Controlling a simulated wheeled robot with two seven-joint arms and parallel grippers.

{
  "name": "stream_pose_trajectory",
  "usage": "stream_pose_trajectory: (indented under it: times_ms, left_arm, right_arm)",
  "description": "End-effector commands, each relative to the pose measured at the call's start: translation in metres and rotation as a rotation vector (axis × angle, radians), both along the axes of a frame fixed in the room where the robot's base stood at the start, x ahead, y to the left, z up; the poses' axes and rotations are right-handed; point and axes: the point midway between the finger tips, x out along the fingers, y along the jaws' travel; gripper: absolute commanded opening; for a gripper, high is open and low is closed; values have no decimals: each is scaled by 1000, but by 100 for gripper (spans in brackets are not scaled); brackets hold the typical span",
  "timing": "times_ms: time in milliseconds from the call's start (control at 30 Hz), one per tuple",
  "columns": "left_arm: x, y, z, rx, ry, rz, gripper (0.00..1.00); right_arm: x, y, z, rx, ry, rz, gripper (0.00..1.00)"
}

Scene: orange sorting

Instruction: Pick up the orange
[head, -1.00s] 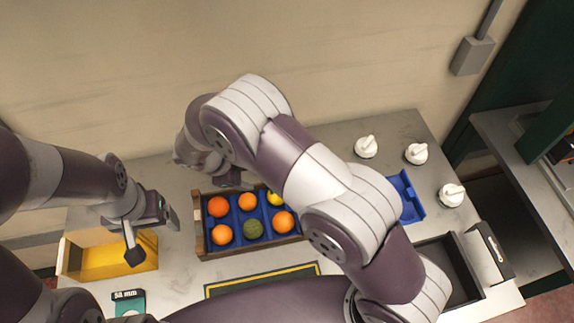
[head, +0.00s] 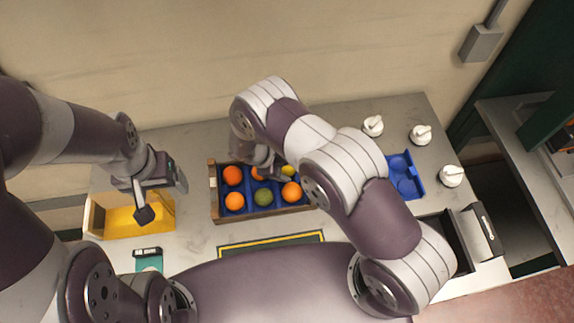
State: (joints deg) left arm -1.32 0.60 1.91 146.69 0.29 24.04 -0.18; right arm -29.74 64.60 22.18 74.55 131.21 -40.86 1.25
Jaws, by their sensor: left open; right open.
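Several oranges sit in a wooden crate (head: 214,197) with blue compartments. One orange (head: 233,175) is at the back left, one (head: 235,201) at the front left and one (head: 291,192) at the front right. Another orange (head: 257,174) at the back middle is partly hidden by my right gripper. A green fruit (head: 263,196) is at the front middle and a yellow one (head: 287,171) at the back right. My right gripper (head: 276,172) is over the back row, open, its fingertips partly hidden. My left gripper (head: 160,199) is open and empty above the yellow bin.
The yellow bin (head: 112,222) stands left of the crate. A blue tray (head: 407,186), several white knobbed objects (head: 373,126) and a black bin (head: 459,245) are on the right. A green mat (head: 270,243) and a teal gauge card (head: 149,262) lie in front.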

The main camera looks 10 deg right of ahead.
Motion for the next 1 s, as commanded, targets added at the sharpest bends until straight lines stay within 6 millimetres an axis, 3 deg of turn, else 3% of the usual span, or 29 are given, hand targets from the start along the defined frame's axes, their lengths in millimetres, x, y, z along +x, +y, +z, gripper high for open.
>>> stream_pose_trajectory:
  times_ms: [33,67,167,533,767,1000]
  left_arm:
    - [0,0,-1,0,0,0,80]
    - [0,0,-1,0,0,0,80]
    - [0,0,-1,0,0,0,80]
    - [0,0,-4,0,0,0,80]
    - [0,0,-21,0,0,0,80]
    - [0,0,-37,0,0,0,80]
  right_arm:
    - [0,0,0,0,0,0,64]
    - [0,0,0,0,0,0,57]
    - [0,0,0,0,0,0,25]
    - [1,0,4,0,-1,0,25]
    - [1,1,34,2,-5,0,25]
    - [-38,-35,68,0,0,-2,25]
